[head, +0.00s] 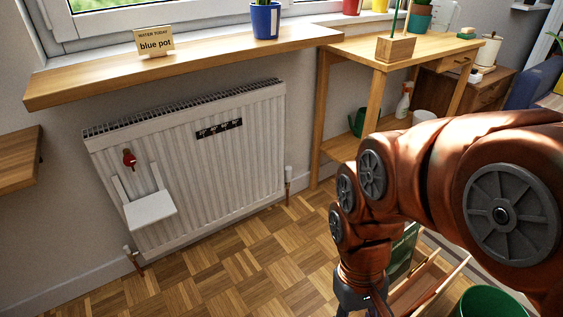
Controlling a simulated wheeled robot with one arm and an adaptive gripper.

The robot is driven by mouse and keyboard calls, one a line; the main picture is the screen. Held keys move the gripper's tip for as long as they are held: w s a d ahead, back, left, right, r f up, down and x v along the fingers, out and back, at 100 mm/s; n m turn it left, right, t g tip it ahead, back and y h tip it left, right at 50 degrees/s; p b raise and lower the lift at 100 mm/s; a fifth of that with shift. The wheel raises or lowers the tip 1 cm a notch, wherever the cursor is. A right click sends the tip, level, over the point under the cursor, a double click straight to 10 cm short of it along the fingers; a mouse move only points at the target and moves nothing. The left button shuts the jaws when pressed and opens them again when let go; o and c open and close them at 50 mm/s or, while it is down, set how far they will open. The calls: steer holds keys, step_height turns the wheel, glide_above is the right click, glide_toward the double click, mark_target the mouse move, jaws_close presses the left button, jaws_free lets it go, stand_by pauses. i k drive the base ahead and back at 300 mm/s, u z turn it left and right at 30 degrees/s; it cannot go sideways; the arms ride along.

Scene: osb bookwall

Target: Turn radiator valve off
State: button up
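A white ribbed radiator (240,160) hangs on the wall under the wooden window sill. A small red knob (129,160), which looks like the valve, sits on its front at the upper left. Its exact setting is too small to read. A dark strip with pale marks (218,128) is on the radiator's upper front. White fittings show at the radiator's lower right (289,173) and lower left (128,251). My gripper (360,302) is at the bottom edge, pointing down, well right of the red knob and apart from the radiator. Its fingertips are not clearly visible.
A white bracket shelf (150,208) juts out just below the red knob. The sill (200,66) overhangs the radiator and bears a "blue pot" sign (154,42) and a blue pot (265,20). A wooden bench (345,48) stands right. Parquet floor (235,270) before the radiator is clear.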

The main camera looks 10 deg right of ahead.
mark_target(287, 168)
steer(key=u, duration=0.5)
steer(key=i, duration=0.85)
steer(key=u, duration=0.6)
